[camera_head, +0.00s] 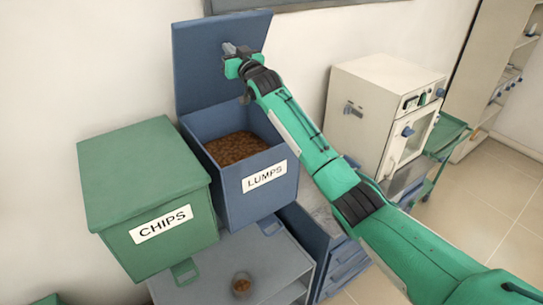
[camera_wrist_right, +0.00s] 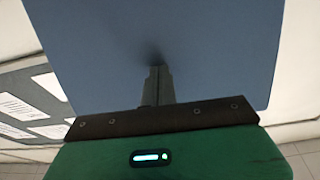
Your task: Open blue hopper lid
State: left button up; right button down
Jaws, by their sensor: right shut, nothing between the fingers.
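The blue hopper (camera_head: 240,195), labelled LUMPS, stands with its lid (camera_head: 196,75) raised upright at the back edge. Brown lumps (camera_head: 236,147) show inside it. My right gripper (camera_head: 229,49) is in front of the lid's inner face, near its upper middle. In the right wrist view the lid (camera_wrist_right: 215,55) fills most of the picture, and the shut, empty fingers (camera_wrist_right: 158,72) point at it with a dark shadow at their tips. They look touching or very close to it; I cannot tell which. My left gripper is in neither view.
A green hopper (camera_head: 140,180) labelled CHIPS, lid shut, stands to the left of the blue one. A white furnace (camera_head: 375,115) stands at the right, beyond my right arm.

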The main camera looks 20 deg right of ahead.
aim_at(221, 42)
jog(key=shift+w+a+r, duration=0.2)
jog(key=shift+w, duration=0.35)
jog(key=shift+b+x, duration=0.4)
jog(key=shift+x, duration=1.6)
